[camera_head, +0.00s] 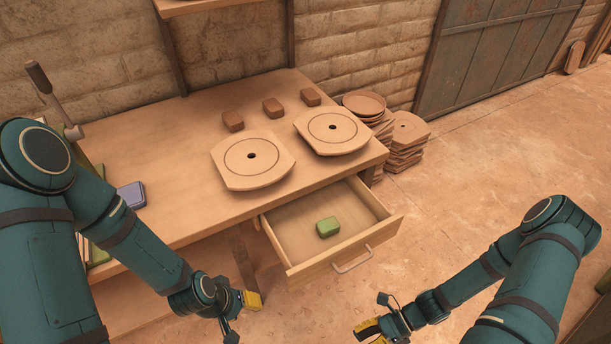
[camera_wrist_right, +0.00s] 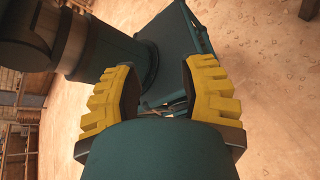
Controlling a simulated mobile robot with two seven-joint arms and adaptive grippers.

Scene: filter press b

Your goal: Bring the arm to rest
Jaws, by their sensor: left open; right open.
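My left arm comes in from the left in the head view, and its gripper (camera_head: 243,305) hangs in front of the table, low and left of the open drawer. It is open and holds nothing that I can see. My right arm comes in from the right, and its gripper (camera_head: 372,330) is over the floor in front of the drawer, near the bottom edge. In the right wrist view the right gripper (camera_wrist_right: 165,95) shows its two yellow ridged fingers wide apart, with nothing between them. Part of my own arm shows behind them.
The wooden table (camera_head: 190,185) carries two pale plates (camera_head: 252,172) (camera_head: 333,138) and three brown blocks. Its open drawer (camera_head: 290,225) sticks out, with a green block (camera_head: 327,227) inside. A blue box (camera_head: 131,195) lies at left. Stacked plates (camera_head: 405,145) stand at right. The floor at right is free.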

